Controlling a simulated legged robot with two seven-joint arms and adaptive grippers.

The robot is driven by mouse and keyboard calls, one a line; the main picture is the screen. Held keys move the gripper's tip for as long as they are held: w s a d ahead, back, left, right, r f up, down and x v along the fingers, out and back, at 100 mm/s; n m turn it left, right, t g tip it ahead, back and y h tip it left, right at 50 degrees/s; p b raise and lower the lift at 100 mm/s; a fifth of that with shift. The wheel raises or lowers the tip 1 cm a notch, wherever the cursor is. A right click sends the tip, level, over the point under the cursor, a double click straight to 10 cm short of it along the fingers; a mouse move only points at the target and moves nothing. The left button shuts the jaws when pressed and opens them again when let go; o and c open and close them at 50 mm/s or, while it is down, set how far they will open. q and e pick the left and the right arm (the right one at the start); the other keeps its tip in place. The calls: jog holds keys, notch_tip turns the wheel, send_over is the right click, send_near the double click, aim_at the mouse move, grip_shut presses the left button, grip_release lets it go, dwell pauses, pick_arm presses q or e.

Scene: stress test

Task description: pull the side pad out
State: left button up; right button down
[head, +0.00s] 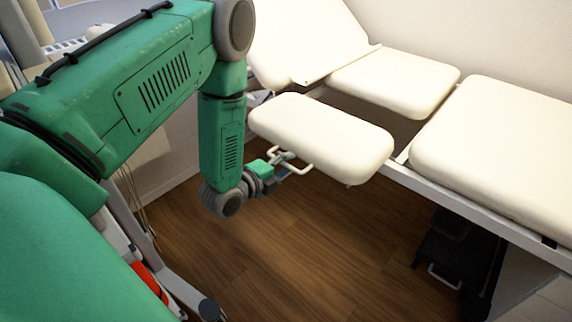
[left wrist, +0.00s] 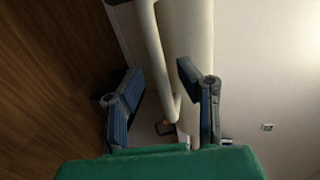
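The side pad (head: 322,135) is a cream, rounded cushion standing out from the near side of the treatment table, level with its top. A white bar handle (head: 303,168) bends out below its near left edge. My left gripper (head: 281,167) is at this handle, under the pad's edge. In the left wrist view the two blue-grey fingers of my left gripper (left wrist: 160,72) are spread apart. The white handle (left wrist: 158,60) runs between them, with gaps on both sides. The pad (left wrist: 195,40) shows just behind the handle. My right gripper is in neither view.
The treatment table's other cream cushions (head: 500,145) and its white frame rail (head: 470,207) lie behind and to the right. A black unit (head: 458,255) stands beneath the table at the right. The wooden floor (head: 320,250) in front of the pad is clear.

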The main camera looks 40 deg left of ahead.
pick_arm(q)
jog(key=v, duration=1.2)
jog(key=s+d+f+n+g+p, duration=0.4)
jog(key=d+f+n+g, duration=0.15)
jog(key=n, duration=0.25)
jog(key=s+d+f+n+g+p, duration=0.1)
jog(key=s+d+n+g, duration=0.1)
jog(key=s+n+g, duration=0.2)
jog(key=s+d+f+n+g+y+p, duration=0.1)
jog(key=s+n+g, duration=0.4)
jog(key=s, duration=0.6)
jog(key=shift+d+f+n+p, duration=0.4)
jog(key=shift+d+n+p, duration=0.25)
jog(key=shift+d, duration=0.25)
jog(key=shift+g, duration=0.25)
